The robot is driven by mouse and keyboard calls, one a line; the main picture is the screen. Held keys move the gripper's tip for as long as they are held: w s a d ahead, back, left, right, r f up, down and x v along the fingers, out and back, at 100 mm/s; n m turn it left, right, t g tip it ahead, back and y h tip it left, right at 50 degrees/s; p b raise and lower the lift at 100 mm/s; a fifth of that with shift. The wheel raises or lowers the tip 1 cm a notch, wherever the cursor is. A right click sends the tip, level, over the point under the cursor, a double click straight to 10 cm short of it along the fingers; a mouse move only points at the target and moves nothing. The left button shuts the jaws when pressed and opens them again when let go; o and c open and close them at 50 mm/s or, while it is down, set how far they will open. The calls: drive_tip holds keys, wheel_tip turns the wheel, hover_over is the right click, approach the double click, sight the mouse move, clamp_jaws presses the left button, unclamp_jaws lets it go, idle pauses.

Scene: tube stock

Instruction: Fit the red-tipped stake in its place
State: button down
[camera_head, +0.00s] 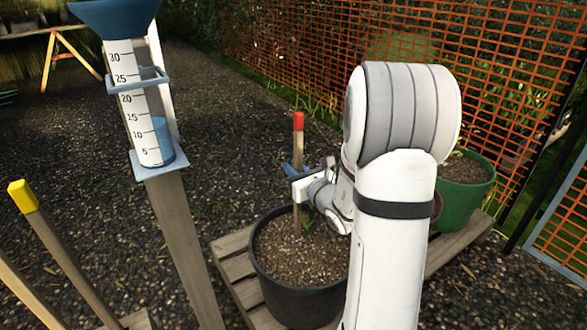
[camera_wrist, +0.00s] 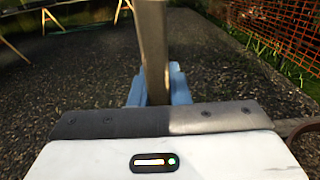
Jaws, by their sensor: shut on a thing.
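The red-tipped stake (camera_head: 298,150) stands upright over the black pot (camera_head: 270,282) of brown soil, its lower end at the soil. I cannot tell how deep it goes. My gripper (camera_head: 296,171) is shut on the stake partway up its length. In the wrist view the stake (camera_wrist: 154,45) runs upright between the blue fingers of my gripper (camera_wrist: 158,88), its red tip out of frame.
The black pot stands on a wooden pallet (camera_head: 232,243). A green pot (camera_head: 466,182) stands behind my arm at right. A rain gauge on a post (camera_head: 185,235) and a yellow-tipped stake (camera_head: 45,240) stand at left. Orange mesh fencing (camera_head: 290,45) runs behind.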

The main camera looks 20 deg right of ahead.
drive_tip(key=shift+f, duration=0.15)
drive_tip(key=shift+a+f, duration=0.1)
drive_tip(key=shift+f, duration=1.35)
drive_tip(key=c, duration=1.3)
unclamp_jaws()
drive_tip(key=s+d+p, duration=0.1)
drive_tip(key=s+p, duration=0.1)
drive_tip(key=s, duration=0.5)
drive_tip(key=shift+s+d, duration=0.25)
drive_tip(key=shift+s, duration=0.1)
drive_tip(key=shift+r, duration=0.1)
